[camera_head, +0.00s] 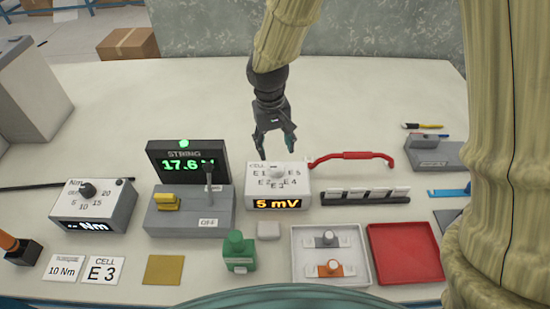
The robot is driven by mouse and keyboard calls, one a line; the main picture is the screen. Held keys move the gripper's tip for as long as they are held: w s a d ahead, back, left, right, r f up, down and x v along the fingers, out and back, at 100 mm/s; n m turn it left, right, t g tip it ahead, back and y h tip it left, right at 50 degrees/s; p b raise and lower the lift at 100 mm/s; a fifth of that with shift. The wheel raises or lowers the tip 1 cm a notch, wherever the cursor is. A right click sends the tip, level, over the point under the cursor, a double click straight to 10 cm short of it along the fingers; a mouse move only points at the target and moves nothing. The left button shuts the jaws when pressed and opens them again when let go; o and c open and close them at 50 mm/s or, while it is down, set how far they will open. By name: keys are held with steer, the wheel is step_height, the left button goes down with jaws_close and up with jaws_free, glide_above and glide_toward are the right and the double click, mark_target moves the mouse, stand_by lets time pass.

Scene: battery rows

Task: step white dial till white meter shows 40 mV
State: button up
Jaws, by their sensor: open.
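The white meter (302,199) stands in the middle of the table, and its orange display (278,204) reads 5 mV. Its top face carries the white dial (277,173), with marks E1 to E5 around it. The dial is small, and I cannot tell which mark it points to. My gripper (276,153) points down with its fingers apart, empty, just above and behind the dial. It appears clear of the dial, though the exact gap is hard to judge.
Left of the meter stands a grey unit with a STRING display (180,164) reading about 17.6 and an upright lever (209,178). Further left is an Nm box (97,200). Cards, a green item (238,250) and trays (405,254) fill the front.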

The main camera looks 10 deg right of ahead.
mark_target(276, 166)
steer(key=shift+s+f, duration=0.4)
steer(key=shift+s, duration=0.1)
steer(key=shift+s+f, duration=0.1)
steer(key=shift+f, duration=0.25)
steer(key=w+f, duration=0.1)
steer(key=f, duration=0.2)
steer(key=w+f+p, duration=0.1)
steer(key=f, duration=0.1)
steer(key=shift+w+d, duration=0.15)
steer(key=shift+w, duration=0.15)
steer(key=shift+s+f, duration=0.1)
steer(key=shift+f, duration=0.2)
steer(key=shift+s+f+p, duration=0.3)
steer(key=shift+s, duration=0.3)
steer(key=shift+d+f, duration=0.1)
steer(key=shift+f, duration=0.2)
steer(key=shift+w+f, duration=0.45)
steer(key=shift+f, duration=0.05)
steer(key=shift+s+r, duration=0.2)
steer(key=shift+s, duration=0.1)
steer(key=shift+w+f, duration=0.1)
steer(key=shift+w, duration=0.05)
steer(key=c, duration=1)
